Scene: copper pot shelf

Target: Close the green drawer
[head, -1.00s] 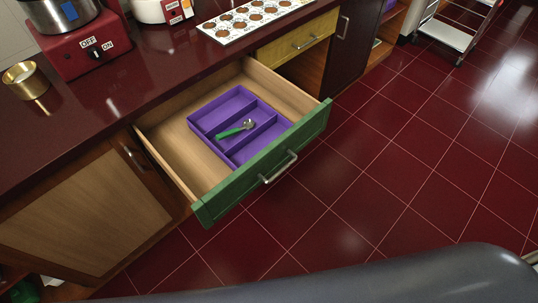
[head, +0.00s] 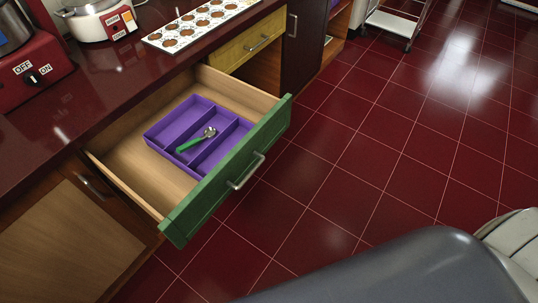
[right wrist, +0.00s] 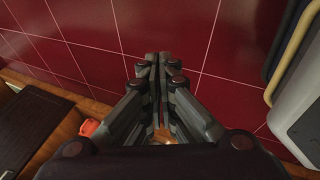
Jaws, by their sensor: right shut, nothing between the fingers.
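The green drawer (head: 231,174) stands pulled out from under the dark red counter in the head view. Its green front has a metal handle (head: 246,171). Inside the wooden box lies a purple divided tray (head: 170,129) with a green-handled spoon (head: 196,140) in it. My right gripper (right wrist: 159,58) shows in the right wrist view, its fingers together and empty, with red tiled floor beyond it. It is not in the head view, and the drawer cannot be made out in the right wrist view. My left gripper is in neither view.
A yellow drawer (head: 245,44) beside the green one is shut. A wooden cabinet door (head: 68,245) is at the lower left. A metal cart (head: 392,24) stands at the back. The red tiled floor (head: 360,150) in front of the drawer is clear.

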